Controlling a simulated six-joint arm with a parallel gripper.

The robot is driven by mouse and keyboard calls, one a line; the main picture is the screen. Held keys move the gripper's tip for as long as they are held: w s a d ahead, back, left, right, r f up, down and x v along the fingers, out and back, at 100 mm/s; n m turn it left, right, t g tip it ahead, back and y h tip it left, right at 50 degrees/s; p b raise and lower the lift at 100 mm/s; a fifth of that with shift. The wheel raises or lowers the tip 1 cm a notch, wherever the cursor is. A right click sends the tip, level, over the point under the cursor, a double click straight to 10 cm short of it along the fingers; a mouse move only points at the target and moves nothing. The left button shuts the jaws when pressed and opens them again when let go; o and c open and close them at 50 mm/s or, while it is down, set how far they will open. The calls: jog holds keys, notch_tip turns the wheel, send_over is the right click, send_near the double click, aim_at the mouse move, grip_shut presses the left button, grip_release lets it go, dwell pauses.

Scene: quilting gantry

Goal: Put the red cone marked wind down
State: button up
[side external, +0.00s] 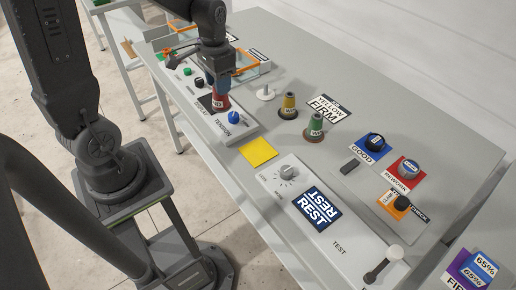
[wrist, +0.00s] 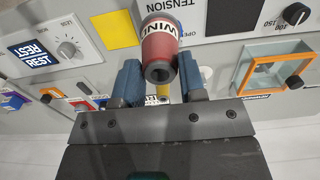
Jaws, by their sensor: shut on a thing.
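The red cone (side external: 219,102) with a white band sits between the fingers of my gripper (side external: 216,86) in the side external view, over the panel lettered TENSION (side external: 240,128). In the wrist view the red cone (wrist: 158,48) shows its band, reading WIND, and its hollow end faces the camera. My gripper (wrist: 159,78) is shut on it, a blue finger on each side. I cannot tell whether the cone touches the panel below. A yellow-brown cone (side external: 287,108) and a green-topped cone (side external: 315,128) stand apart to the right on the table.
A blue knob (side external: 234,117) is close beside the held cone. A white spindle stand (side external: 265,93), a yellow square (side external: 258,151) and a black-and-white YELLOW FIRM card (side external: 324,107) lie to the right. An orange-framed box (side external: 247,67) is behind. Bare table lies at the back right.

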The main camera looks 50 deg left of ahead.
jog(key=shift+w+d+f, duration=0.7)
jog(key=shift+d+f, duration=1.1)
jog(key=shift+f, duration=0.05)
jog(key=shift+w+d+f, duration=0.75)
jog(key=shift+d+f, duration=1.05)
jog(key=shift+w+d+f, duration=0.7)
jog(key=shift+d+f, duration=1.1)
jog(key=shift+f, duration=0.05)
jog(key=shift+f, duration=0.1)
jog(key=o, duration=1)
notch_tip(320, 180, up, 12)
jog(key=s+r+t, duration=0.2)
jog(key=s+r, duration=0.1)
jog(key=s, duration=0.2)
jog(key=s+r+t, duration=0.1)
jog(key=s+r, duration=0.3)
jog(key=s+r+t, duration=0.2)
jog(key=s+r, duration=0.2)
jog(key=s, duration=0.1)
jog(key=shift+s+d+r+t, duration=0.2)
jog(key=shift+s+r+t, duration=0.05)
jog(key=shift+s+t, duration=0.1)
